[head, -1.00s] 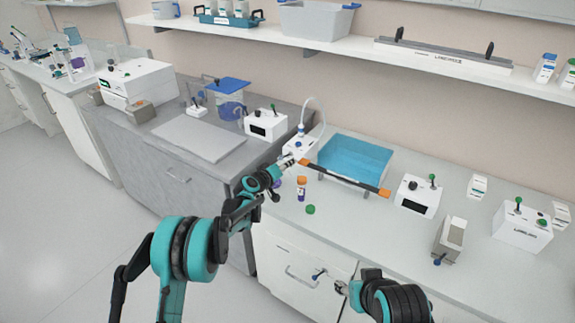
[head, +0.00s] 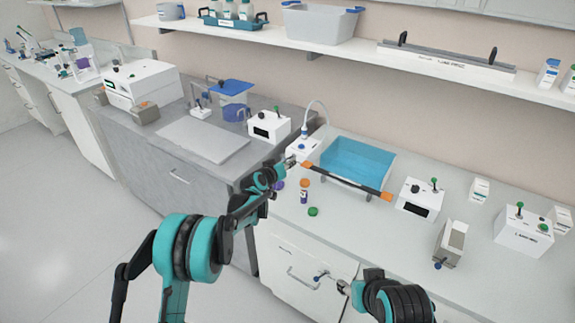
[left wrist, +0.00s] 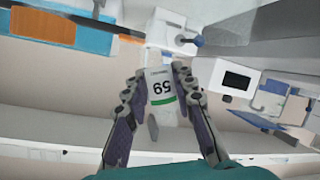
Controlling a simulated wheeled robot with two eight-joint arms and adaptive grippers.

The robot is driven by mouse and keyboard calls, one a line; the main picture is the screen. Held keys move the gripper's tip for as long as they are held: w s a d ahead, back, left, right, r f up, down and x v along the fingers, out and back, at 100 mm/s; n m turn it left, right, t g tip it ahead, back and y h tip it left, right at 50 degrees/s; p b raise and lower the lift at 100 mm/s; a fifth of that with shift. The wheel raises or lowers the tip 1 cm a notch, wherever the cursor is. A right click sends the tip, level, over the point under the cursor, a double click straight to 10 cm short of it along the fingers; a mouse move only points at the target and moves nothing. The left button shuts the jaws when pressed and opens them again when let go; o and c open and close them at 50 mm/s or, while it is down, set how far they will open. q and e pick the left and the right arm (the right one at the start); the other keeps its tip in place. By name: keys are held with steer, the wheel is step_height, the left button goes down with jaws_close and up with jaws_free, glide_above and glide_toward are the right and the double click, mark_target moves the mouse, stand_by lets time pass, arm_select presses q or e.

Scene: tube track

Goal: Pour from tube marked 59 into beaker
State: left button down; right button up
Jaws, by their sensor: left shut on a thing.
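The tube marked 59 (left wrist: 161,88) has a white label with a green stripe and shows between the fingers of my left gripper (left wrist: 156,76) in the left wrist view. The left gripper is shut on it. In the head view my left gripper (head: 290,162) is over the counter, just left of the blue tray (head: 357,160); the tube is too small there to read. I cannot pick out the beaker for certain. My right gripper (head: 343,287) is low in front of the cabinet, and its jaws are too small to judge.
A black bar with orange ends (head: 345,181) crosses before the tray. White instruments (head: 420,199) and a grey-white block (head: 449,243) stand to the right.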

arm_select(q)
steer(key=shift+s+d+m+y, duration=0.2)
steer(key=shift+d+m+y, duration=0.1)
steer(key=shift+d+m, duration=0.2)
steer(key=shift+s+d+m+y, duration=0.15)
steer(key=shift+d+m+y, duration=0.15)
steer(key=shift+d+m, duration=0.2)
steer(key=shift+s+d+m+y, duration=0.15)
steer(key=shift+d+m+y, duration=0.25)
steer(key=shift+m, duration=0.1)
steer(key=shift+t, duration=0.3)
